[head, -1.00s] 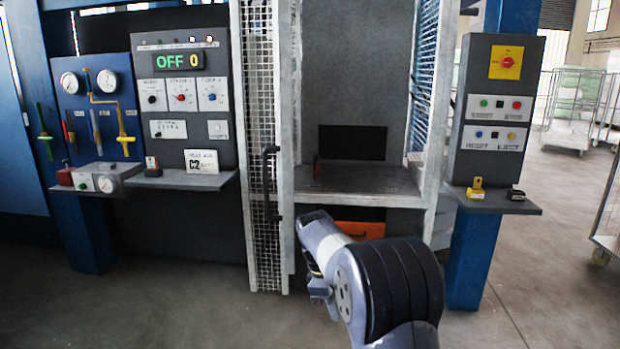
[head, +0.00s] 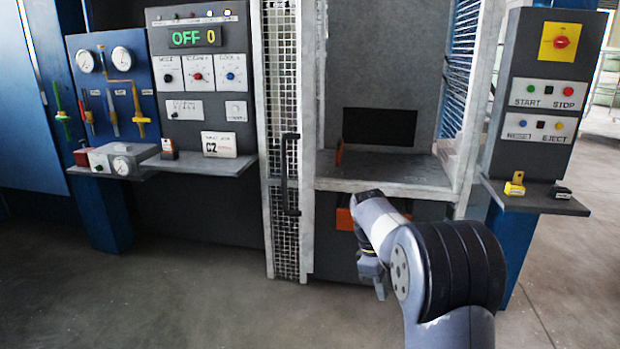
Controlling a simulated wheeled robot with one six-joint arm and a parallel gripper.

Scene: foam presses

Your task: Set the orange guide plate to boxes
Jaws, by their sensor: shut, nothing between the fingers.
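The orange guide plate (head: 339,152) looks like a thin orange-brown upright piece at the left side of the press bed (head: 400,178), inside the press opening. It is seen nearly edge-on, so its setting cannot be read. My gripper (head: 380,291) hangs low in front of the press, below the bed's front edge and well apart from the plate. Its fingers point down, shut and empty. My arm hides part of the space under the bed.
A mesh guard door (head: 283,235) with a dark vertical handle (head: 290,175) stands left of the opening. A control post (head: 540,125) with a small shelf stands right. A panel reading OFF 0 (head: 196,37) is at left. An orange part (head: 343,219) shows under the bed. Floor in front is clear.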

